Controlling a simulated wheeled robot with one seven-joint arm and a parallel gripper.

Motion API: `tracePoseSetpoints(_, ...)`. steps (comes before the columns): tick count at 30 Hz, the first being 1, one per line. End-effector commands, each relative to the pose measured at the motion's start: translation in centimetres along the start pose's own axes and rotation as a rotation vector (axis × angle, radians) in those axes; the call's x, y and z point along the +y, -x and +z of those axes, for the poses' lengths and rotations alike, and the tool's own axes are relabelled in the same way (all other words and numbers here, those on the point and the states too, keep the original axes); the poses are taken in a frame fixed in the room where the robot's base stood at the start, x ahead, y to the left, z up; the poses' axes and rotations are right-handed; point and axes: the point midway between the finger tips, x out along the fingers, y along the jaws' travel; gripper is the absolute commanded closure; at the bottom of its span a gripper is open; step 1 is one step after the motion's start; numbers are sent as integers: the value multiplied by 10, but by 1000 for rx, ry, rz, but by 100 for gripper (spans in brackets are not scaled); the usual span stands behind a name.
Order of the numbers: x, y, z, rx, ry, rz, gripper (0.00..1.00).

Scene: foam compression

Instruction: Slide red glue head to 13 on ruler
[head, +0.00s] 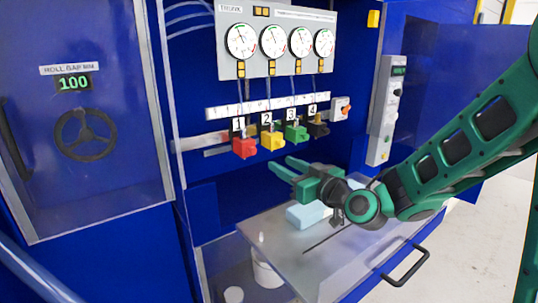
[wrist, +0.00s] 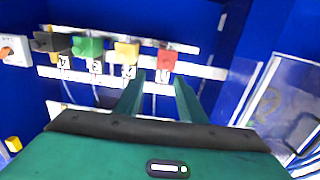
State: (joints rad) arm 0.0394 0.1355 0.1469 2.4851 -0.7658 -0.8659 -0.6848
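The red glue head (head: 244,147), labelled 1, hangs on the rail at the left end of a row of heads. The white ruler (head: 225,110) runs above the row; its numbers are too small to read. My gripper (head: 280,163) is open and empty, in front of the panel and lower right of the red head. In the wrist view the picture is upside down, and the red head (wrist: 167,61) shows beyond the open fingertips of my gripper (wrist: 157,82), apart from them.
Yellow (head: 272,140), green (head: 296,132) and black (head: 318,128) heads hang to the right of the red one. Pressure gauges (head: 271,41) sit above. Below is a clear-topped drawer (head: 330,258) with a light blue foam block (head: 305,215). Rail left of the red head looks free.

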Motion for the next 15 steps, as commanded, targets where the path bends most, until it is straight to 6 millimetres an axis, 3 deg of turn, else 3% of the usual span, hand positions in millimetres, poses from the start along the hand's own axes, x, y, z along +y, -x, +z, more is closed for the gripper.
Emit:
tracePoseSetpoints(4,-21,-8,0,25,-16,-23,63)
tracePoseSetpoints(8,-23,-21,-1,29,-16,-26,63)
tracePoseSetpoints(15,-24,-63,-2,29,-15,-26,63)
